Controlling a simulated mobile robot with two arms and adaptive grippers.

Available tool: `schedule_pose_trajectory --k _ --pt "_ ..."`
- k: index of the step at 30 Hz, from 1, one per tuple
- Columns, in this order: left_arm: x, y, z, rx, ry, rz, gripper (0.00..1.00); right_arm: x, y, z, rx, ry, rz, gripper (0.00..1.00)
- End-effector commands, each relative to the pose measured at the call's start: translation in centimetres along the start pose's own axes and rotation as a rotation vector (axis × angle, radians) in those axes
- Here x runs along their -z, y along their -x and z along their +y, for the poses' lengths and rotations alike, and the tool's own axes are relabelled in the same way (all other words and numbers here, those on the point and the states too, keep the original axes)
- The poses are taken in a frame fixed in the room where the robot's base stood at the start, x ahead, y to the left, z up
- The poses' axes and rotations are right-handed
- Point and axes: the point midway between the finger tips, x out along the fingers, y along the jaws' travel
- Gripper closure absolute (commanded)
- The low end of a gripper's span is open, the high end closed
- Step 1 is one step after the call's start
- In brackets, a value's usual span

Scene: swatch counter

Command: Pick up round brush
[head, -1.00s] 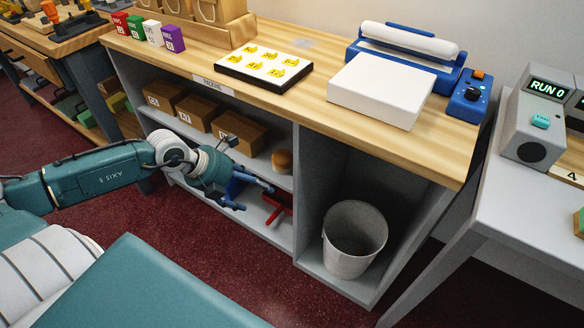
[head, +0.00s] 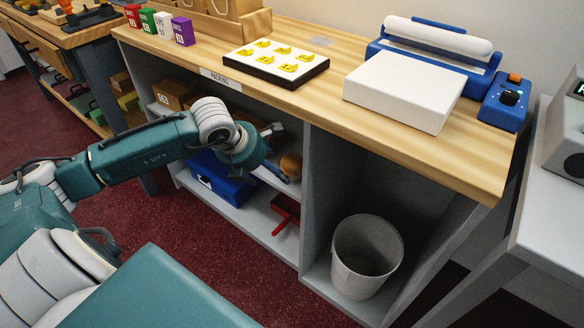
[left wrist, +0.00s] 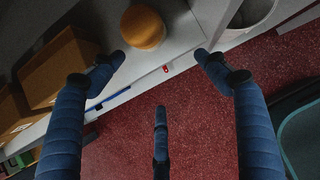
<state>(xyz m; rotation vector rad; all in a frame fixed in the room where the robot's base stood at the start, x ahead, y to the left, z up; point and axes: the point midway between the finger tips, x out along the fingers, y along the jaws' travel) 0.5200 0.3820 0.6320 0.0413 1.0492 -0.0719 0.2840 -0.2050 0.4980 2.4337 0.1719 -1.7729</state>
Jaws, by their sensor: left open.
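A rounded tan-brown object, which looks like the round brush (head: 291,165), sits on the middle shelf of the grey counter, near its right end. It also shows at the top of the left wrist view (left wrist: 143,27). My left gripper (head: 275,155) is just left of it in the head view, at shelf height. In the left wrist view my left gripper's (left wrist: 160,62) blue fingers are spread and empty, with the brush ahead of them, apart from the fingertips. My right gripper is not in view.
Cardboard boxes (head: 175,95) stand left on the same shelf, partly hidden by my arm. Below are a blue case (head: 215,180) and a red object (head: 286,211). An upright divider (head: 306,200) stands right of the brush, then a bin (head: 366,258).

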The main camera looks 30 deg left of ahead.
Motion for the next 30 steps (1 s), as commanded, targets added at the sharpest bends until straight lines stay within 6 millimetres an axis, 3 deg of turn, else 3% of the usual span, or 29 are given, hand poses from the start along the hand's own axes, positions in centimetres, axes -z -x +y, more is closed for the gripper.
schedule_pose_trajectory --k 6,12,17,24,30 --pt "-3.4 -1.8 0.0 0.002 0.005 -0.004 0.25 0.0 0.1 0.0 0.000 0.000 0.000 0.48" --pt "-5.1 -2.9 0.1 0.000 0.003 -0.001 0.25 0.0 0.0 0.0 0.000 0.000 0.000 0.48" --pt "-6.1 -3.5 0.0 0.001 0.002 -0.002 0.25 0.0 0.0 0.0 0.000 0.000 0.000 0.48" --pt "-5.9 -7.3 0.0 0.002 0.004 0.001 0.25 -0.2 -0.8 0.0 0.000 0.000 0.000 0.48" --pt "-6.0 -8.5 0.0 0.000 0.000 0.001 0.25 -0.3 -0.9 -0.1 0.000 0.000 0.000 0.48"
